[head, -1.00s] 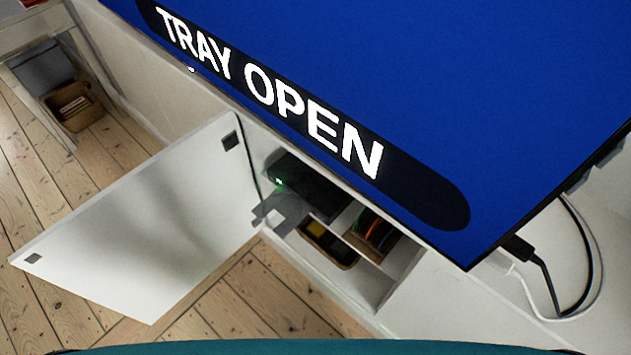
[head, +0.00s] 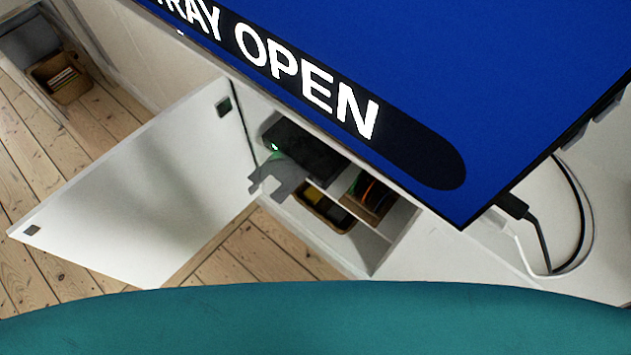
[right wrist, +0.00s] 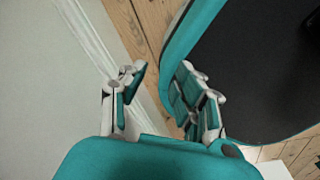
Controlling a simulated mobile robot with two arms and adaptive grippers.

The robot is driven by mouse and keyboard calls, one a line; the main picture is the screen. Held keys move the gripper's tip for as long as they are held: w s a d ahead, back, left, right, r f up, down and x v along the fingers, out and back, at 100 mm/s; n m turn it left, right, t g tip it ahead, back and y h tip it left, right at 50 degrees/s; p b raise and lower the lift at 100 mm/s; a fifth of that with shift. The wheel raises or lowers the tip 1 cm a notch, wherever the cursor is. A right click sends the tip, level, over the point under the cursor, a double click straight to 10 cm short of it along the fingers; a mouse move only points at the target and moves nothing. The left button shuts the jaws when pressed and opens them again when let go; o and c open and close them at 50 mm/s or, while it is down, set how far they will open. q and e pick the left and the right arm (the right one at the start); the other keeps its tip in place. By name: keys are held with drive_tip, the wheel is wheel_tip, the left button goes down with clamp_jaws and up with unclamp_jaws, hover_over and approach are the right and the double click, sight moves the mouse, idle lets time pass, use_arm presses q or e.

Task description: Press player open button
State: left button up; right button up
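The black player (head: 312,152) sits inside an open white cabinet in the head view, with a small green light lit on its front. A grey notched piece, which looks like its disc tray (head: 284,177), sticks out from the front. The open button itself is too small to make out. A large screen (head: 480,70) above reads "TRAY OPEN", with the first letter cut off. My right gripper (right wrist: 160,88) is open and empty in the right wrist view, its fingers well apart beside a pale wall. The left gripper is not in view.
The white cabinet door (head: 140,190) stands swung open to the left. A yellow-and-black bin (head: 325,213) and a box of discs (head: 368,197) are in the lower cabinet. A basket (head: 62,78) stands at far left. Cables (head: 582,220) hang at right. Floorboards are bare below.

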clamp_jaws()
drive_tip(key=shift+d, duration=0.1)
idle(1.1)
